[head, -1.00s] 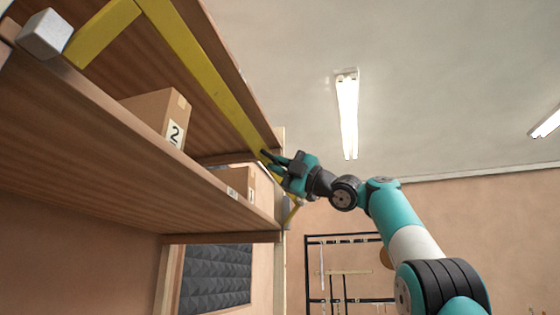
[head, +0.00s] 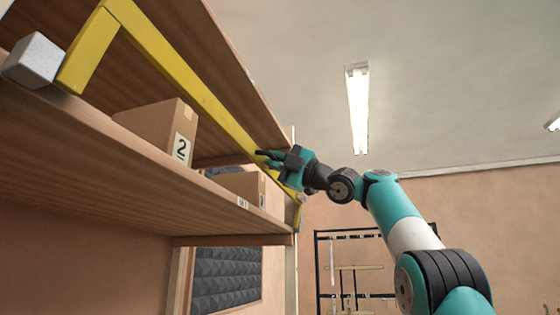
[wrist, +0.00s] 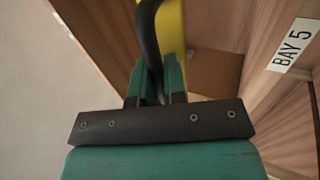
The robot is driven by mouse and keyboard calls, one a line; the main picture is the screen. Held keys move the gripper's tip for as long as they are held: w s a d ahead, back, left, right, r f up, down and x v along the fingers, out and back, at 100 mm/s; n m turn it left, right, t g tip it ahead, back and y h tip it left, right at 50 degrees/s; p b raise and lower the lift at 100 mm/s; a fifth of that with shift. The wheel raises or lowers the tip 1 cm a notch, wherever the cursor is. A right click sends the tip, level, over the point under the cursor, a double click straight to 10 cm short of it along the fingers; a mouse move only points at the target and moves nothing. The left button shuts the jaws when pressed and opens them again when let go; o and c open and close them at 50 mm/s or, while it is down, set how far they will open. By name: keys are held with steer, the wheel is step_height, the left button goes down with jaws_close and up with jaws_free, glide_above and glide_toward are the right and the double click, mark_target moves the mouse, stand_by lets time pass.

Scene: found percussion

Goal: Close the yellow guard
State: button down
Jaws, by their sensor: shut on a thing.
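The yellow guard (head: 180,72) is a long bar with a short end leg at the left, beside a pale grey block on the shelf edge. It runs along the front of the shelf bay, raised above the shelf board. My gripper (head: 264,158) is at the guard's right part, shut on it. In the wrist view, a black curved handle (wrist: 149,40) runs down between my gripper's fingers (wrist: 155,82), with the yellow guard (wrist: 172,35) just behind it. The fingertips' exact contact is partly hidden.
A cardboard box marked 2 (head: 165,132) and another box (head: 245,185) stand on the shelf (head: 120,160) behind the guard. The grey block (head: 32,60) sits at the left. A "BAY 5" label (wrist: 294,45) shows on the wood. Open room lies right of the shelf.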

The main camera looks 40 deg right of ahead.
steer(key=shift+p+x, duration=0.55)
steer(key=shift+x, duration=0.65)
steer(key=shift+r, duration=0.1)
steer(key=c, duration=1.2)
jaws_free()
steer(key=b+v, duration=0.9)
steer(key=v, duration=0.8)
steer(key=shift+s, duration=0.15)
steer(key=shift+d, duration=0.15)
